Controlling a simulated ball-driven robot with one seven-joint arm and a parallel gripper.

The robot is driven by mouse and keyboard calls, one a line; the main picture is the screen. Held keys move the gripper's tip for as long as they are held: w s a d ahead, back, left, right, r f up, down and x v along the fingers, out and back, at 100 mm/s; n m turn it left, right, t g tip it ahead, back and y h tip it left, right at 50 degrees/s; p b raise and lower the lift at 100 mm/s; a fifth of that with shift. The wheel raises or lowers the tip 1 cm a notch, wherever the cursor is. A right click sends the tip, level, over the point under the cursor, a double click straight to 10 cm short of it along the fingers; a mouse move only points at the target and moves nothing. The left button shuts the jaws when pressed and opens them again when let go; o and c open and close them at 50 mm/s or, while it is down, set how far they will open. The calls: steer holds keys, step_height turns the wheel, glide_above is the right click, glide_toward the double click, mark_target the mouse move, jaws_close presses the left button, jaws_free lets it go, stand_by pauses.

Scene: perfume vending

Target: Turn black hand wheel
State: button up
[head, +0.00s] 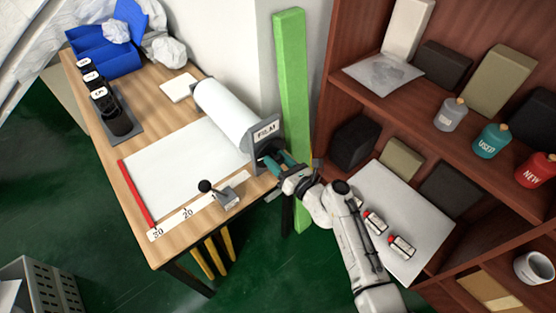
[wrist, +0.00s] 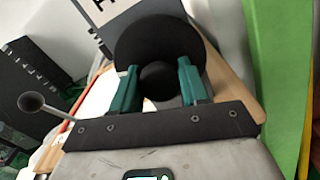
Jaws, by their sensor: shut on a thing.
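The black hand wheel (wrist: 155,42) is a dark round disc with a rounded black hub (wrist: 158,80) in front, seen in the wrist view. In the head view the wheel (head: 262,149) is partly hidden, below the grey plate marked FILM at the end of the white film roll. My gripper (wrist: 158,84) has its two green fingers on either side of the hub and is shut on it. In the head view my gripper (head: 274,166) reaches the wheel from the right, at the table's right edge.
A bright green post (head: 293,110) stands upright close behind my gripper. A black-knobbed lever (head: 206,187) sits on the table near the ruler strip (head: 190,212). A wooden shelf (head: 450,105) with bottles and boxes stands at right. The film sheet (head: 180,168) lies flat on the table.

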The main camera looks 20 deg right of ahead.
steer(key=shift+f, duration=0.15)
steer(key=o, duration=1)
steer(key=shift+o, duration=0.2)
steer(key=shift+s, duration=0.1)
steer(key=v, duration=1)
steer(key=shift+s, duration=0.3)
steer(key=shift+d, duration=0.1)
steer(key=s+a+f+n+g+y, duration=0.1)
steer(key=s+a+f+n+g, duration=0.15)
steer(key=s+n+g, duration=0.6)
steer(key=s+a+f+n+g+y, duration=0.1)
steer(key=s+a+n+g, duration=0.3)
steer(key=n, duration=1)
steer(key=s+d+r+n+g+h, duration=0.2)
steer(key=s+d+n+h, duration=0.2)
steer(key=s, duration=0.4)
steer(key=s+d+r+n+g+h, duration=0.1)
steer(key=s+d+r+n+h, duration=0.2)
steer(key=s+d+n, duration=0.4)
steer(key=shift+s+d+n+g+h, duration=0.2)
steer(key=shift+s+n+g+h, duration=0.2)
steer(key=shift+s+n, duration=0.55)
